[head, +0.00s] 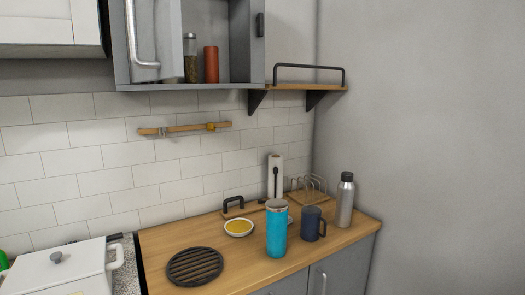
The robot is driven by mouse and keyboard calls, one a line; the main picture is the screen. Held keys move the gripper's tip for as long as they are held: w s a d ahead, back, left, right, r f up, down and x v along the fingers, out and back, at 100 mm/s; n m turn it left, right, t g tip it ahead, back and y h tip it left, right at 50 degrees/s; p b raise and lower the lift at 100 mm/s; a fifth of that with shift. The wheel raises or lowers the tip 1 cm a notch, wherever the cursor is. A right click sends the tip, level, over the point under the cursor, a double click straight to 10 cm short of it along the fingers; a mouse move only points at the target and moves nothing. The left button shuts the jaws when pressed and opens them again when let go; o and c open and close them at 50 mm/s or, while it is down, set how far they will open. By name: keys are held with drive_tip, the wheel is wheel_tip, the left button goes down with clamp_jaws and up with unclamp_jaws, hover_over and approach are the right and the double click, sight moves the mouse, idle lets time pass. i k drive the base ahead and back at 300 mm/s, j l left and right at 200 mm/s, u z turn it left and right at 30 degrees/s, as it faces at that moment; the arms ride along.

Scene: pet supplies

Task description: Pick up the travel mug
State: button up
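A tall turquoise tumbler (276,234) with a lighter lid stands upright on the wooden counter; it looks like the travel mug. A dark blue mug (311,224) with a handle stands just to its right. A steel bottle (345,201) with a dark cap stands upright farther right, near the counter's end. My gripper is not in view.
The wooden counter (218,242) also holds a black round trivet (194,267), a bowl with yellow contents (239,228), a paper roll (275,176) and a wire rack (308,187). An open cabinet (235,65) and shelf (308,87) hang above.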

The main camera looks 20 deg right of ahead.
sight(311, 218)
drive_tip(key=i+l+u, duration=0.4)
drive_tip(key=i+l, duration=0.15)
drive_tip(key=i+l+u, duration=0.35)
drive_tip(key=i+l, duration=0.15)
drive_tip(key=l, duration=0.2)
